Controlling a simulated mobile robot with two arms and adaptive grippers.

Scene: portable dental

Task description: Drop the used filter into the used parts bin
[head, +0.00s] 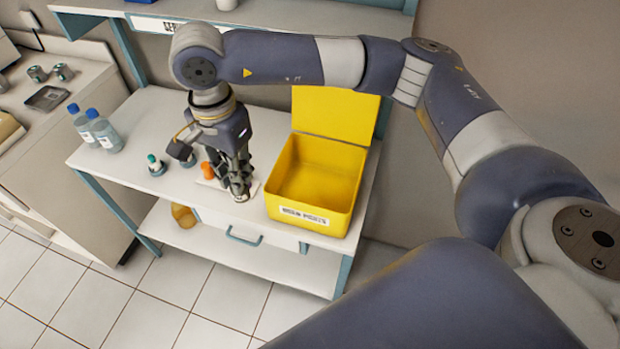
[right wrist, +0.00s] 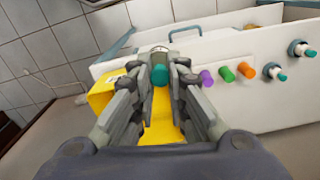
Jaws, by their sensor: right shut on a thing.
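The open yellow used parts bin (head: 295,192) stands on the right of the white table, its lid raised at the back and a label on its front. My right gripper (head: 240,194) points down just left of the bin, low over the table. In the right wrist view my gripper (right wrist: 160,68) is shut on a small teal cylinder (right wrist: 160,76); I cannot tell for sure that it is the used filter. The fingers hide much of it. Part of the bin (right wrist: 101,94) shows behind the fingers at left. My left gripper is not in view.
Small purple (right wrist: 206,77), green (right wrist: 227,73) and orange (right wrist: 246,71) pieces are beside the gripper, with small teal-topped bottles (right wrist: 300,48) farther right. Two blue-capped bottles (head: 104,132) stand at the table's left. A shelf (head: 260,14) runs above the back.

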